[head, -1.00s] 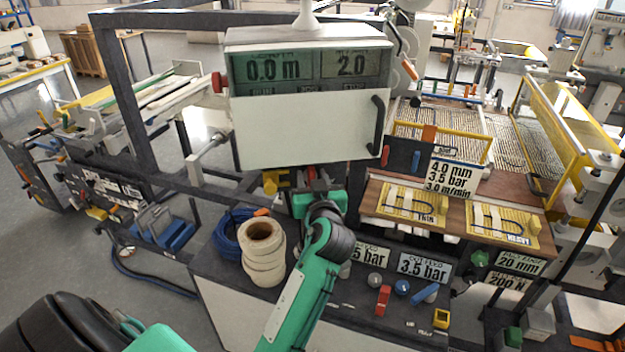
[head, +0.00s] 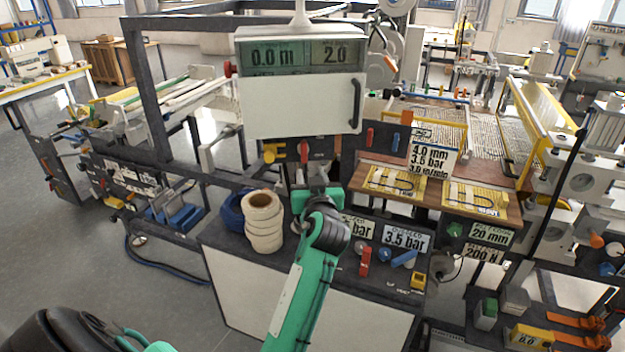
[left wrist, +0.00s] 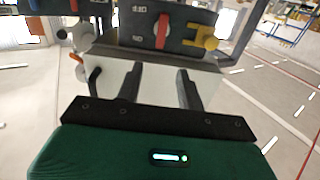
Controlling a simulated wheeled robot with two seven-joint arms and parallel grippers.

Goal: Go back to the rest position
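My left gripper (head: 316,182) is held out in front of the machine's control station, at the end of my green arm. Its fingers are mostly hidden behind the wrist in the head view. In the left wrist view, the two dark fingers of the gripper (left wrist: 139,78) stand wide apart with nothing between them. A red-handled switch (left wrist: 163,22) and a yellow knob (left wrist: 202,38) lie beyond the fingertips, apart from them. My right gripper does not show.
A display box (head: 300,105) reads 0.0 m and 2.0. A stack of cream rolls (head: 264,222) stands on the dark bench left of my gripper. Yellow mesh pads (head: 393,184) lie on the brown board at right. Open grey floor (head: 60,255) is at the left.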

